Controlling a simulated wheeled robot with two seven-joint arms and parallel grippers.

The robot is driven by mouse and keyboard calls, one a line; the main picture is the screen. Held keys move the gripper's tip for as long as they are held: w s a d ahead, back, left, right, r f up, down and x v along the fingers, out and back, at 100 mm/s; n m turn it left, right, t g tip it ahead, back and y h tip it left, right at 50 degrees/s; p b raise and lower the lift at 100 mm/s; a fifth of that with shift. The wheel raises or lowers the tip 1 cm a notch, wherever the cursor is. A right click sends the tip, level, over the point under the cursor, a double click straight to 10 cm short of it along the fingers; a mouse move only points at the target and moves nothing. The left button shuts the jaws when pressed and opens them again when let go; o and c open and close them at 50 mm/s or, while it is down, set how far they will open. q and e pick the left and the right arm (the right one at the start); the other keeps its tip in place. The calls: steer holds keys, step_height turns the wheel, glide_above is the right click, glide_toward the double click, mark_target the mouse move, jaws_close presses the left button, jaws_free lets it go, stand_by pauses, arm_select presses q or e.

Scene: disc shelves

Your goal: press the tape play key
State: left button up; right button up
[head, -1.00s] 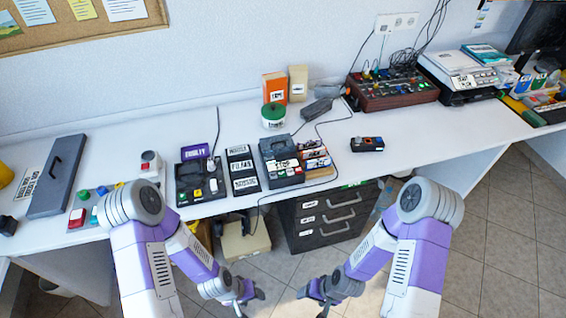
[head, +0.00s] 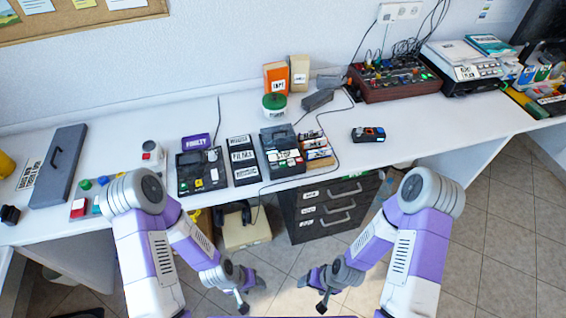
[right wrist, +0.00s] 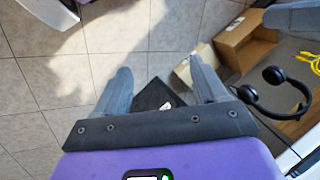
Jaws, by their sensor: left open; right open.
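A dark tape player (head: 277,137) with a row of white keys, some marked red and green, sits at the front of the desk's middle. I cannot read which key (head: 285,162) is play. A second dark device (head: 187,181) with white and yellow keys lies to its left, with a purple "FAULTY" sign (head: 195,142) behind it. My left gripper (head: 250,291) and right gripper (head: 312,290) hang low in front of the desk, apart from both devices. In the right wrist view my right gripper (right wrist: 162,80) is open and empty above the floor.
A black labelled panel (head: 242,160) lies between the two devices. Small boxes (head: 316,150) sit right of the player, and a cable crosses the desktop. Drawers (head: 333,208) stand below. Open desktop (head: 430,130) lies to the right. Headphones (right wrist: 275,100) show in the right wrist view.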

steer(key=shift+c, duration=0.3)
jaws_close()
stand_by(1.0)
stand_by(0.3)
